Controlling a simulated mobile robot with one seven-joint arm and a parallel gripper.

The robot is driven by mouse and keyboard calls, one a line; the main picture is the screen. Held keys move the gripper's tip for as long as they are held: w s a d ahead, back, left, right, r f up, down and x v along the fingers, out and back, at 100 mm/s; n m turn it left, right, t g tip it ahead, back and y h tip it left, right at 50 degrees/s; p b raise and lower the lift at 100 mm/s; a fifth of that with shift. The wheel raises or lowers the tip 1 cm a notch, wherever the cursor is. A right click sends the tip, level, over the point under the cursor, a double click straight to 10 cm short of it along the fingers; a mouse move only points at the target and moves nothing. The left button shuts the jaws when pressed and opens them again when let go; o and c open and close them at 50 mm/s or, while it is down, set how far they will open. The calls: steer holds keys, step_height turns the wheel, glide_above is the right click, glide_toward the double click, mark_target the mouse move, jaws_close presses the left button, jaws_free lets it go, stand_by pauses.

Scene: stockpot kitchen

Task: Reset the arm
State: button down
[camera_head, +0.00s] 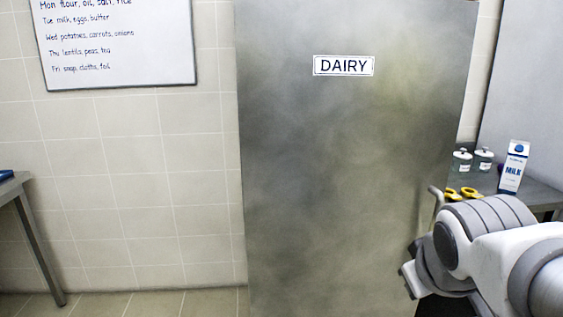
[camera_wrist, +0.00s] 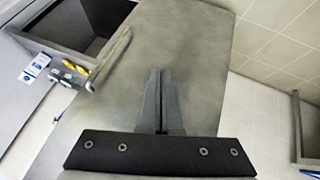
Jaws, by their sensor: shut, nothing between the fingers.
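My gripper (camera_wrist: 160,72) is shut and empty in the wrist view, its two dark fingers together in front of the large grey metal door. In the head view my arm comes in from the lower right, beside the right edge of the door (camera_head: 340,180), which bears a DAIRY label (camera_head: 343,65). The fingertips cannot be made out clearly there. The door also shows in the wrist view (camera_wrist: 205,50), with a bar handle (camera_wrist: 110,60) along its left edge. I cannot tell whether the fingers touch the door.
A table (camera_head: 545,193) at the right holds a milk carton (camera_head: 513,167), two lidded jars (camera_head: 473,161) and a yellow-handled item (camera_head: 462,194). Another table (camera_head: 22,205) stands at the left edge. A whiteboard (camera_head: 118,45) hangs on the tiled wall. Floor shows left of the door.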

steer(key=s+a+f+m+g+y, duration=0.1)
steer(key=s+a+f+m+y, duration=0.15)
steer(key=s+a, duration=0.35)
step_height(320, 180, up, 15)
steer(key=s+p, duration=0.1)
steer(key=p, duration=1.4)
steer(key=shift+a+g+p, duration=0.2)
steer(key=shift+g+p, duration=0.1)
steer(key=shift+p, duration=0.05)
